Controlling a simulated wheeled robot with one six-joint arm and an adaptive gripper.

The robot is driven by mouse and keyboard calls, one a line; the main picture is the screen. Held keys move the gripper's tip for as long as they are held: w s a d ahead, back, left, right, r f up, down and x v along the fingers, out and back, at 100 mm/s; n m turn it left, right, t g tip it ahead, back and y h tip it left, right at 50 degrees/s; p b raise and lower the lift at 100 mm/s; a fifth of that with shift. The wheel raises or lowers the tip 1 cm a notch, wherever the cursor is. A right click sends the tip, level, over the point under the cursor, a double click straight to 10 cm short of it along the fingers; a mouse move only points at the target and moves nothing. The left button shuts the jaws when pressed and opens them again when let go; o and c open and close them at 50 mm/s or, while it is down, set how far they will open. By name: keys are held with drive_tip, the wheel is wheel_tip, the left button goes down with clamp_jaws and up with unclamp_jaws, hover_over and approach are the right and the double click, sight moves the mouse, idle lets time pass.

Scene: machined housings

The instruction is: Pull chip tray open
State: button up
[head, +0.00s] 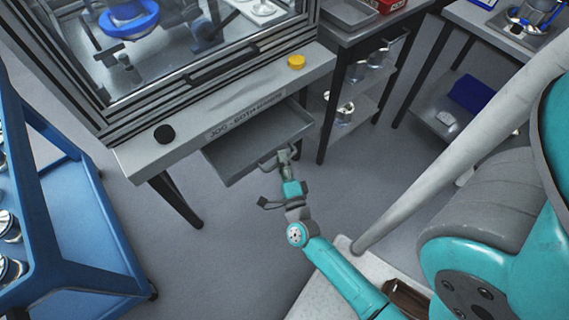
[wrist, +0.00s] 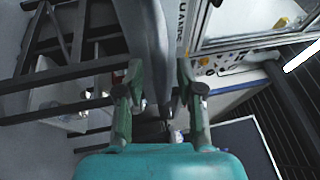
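The chip tray (head: 262,143) is a shallow grey drawer under the machine's front ledge in the head view. It stands partly out, its inside looks empty, and its front edge faces my arm. My gripper (head: 279,157) is at the right part of that front edge. In the wrist view, my gripper's two fingers (wrist: 158,88) are spread apart. A grey strip, seemingly part of the tray (wrist: 146,38), runs down between them, with gaps visible at the sides. Whether a finger touches it is hard to tell. The tray's handle is not clearly visible.
The ledge (head: 140,153) carries a black knob (head: 164,134) and a yellow button (head: 296,62). A blue cart (head: 75,215) stands at the left, and a grey shelf rack (head: 345,98) stands right of the machine. The floor (head: 220,240) before the tray is clear.

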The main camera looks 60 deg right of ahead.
drive_tip(key=v, duration=1.2)
idle(0.7)
drive_tip(key=s+a+r+n+y, duration=0.6)
drive_tip(key=s+r+n, duration=0.1)
drive_tip(key=n, duration=0.6)
drive_tip(key=s+a+r+n+y, duration=0.6)
drive_tip(key=s+r+n, duration=0.1)
drive_tip(key=n, duration=0.6)
drive_tip(key=shift+s+r+n+g+y, duration=0.3)
drive_tip(key=shift+s+r+g, duration=0.1)
drive_tip(key=shift+s, duration=0.1)
